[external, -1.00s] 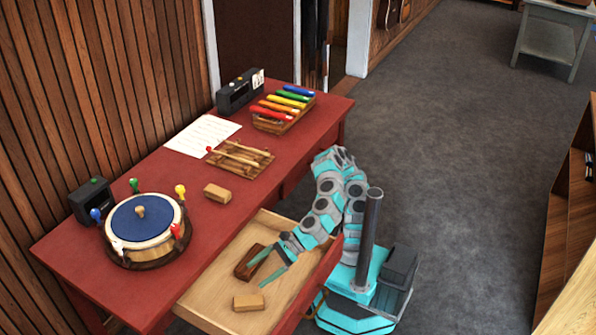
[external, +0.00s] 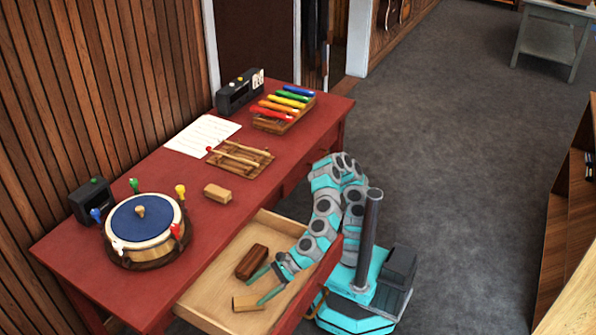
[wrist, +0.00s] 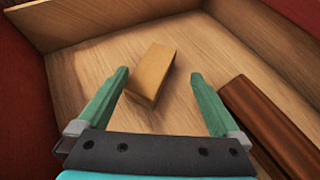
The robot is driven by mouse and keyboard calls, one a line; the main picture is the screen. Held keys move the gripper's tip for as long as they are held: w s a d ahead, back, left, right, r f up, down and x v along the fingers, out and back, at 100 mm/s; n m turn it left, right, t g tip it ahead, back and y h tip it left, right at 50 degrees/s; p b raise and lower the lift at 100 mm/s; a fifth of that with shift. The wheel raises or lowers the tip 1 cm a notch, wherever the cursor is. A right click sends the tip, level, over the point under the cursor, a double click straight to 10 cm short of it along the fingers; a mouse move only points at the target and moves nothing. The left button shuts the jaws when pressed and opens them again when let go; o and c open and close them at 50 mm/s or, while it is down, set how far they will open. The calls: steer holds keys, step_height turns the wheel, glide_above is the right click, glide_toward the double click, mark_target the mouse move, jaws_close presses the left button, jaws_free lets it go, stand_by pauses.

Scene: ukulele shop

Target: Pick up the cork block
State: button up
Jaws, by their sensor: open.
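A tan cork-coloured block (external: 246,303) lies in the open drawer (external: 205,300), near its front-left end. In the wrist view the tan block (wrist: 151,70) lies tilted on the drawer floor. My gripper (external: 257,290) is inside the drawer area, its fingers pointing at this block. In the wrist view my gripper (wrist: 159,76) is open and empty, and the block appears between the two fingertips. I cannot tell whether the fingers are level with it or above it. Neither finger appears to touch it.
A dark brown block (external: 252,261) lies in the drawer close by; in the wrist view it (wrist: 265,120) is right of my right finger. Another tan block (external: 217,193) sits on the red table (external: 180,260), near a drum (external: 145,230). Drawer walls surround my gripper.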

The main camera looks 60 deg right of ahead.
mark_target(248, 299)
steer(key=shift+s+x, duration=0.1)
steer(key=shift+x, duration=1.15)
steer(key=shift+s+x, duration=0.15)
steer(key=shift+x, duration=1.1)
steer(key=shift+a, duration=0.1)
steer(key=shift+c, duration=0.2)
jaws_close()
steer(key=shift+r, duration=0.1)
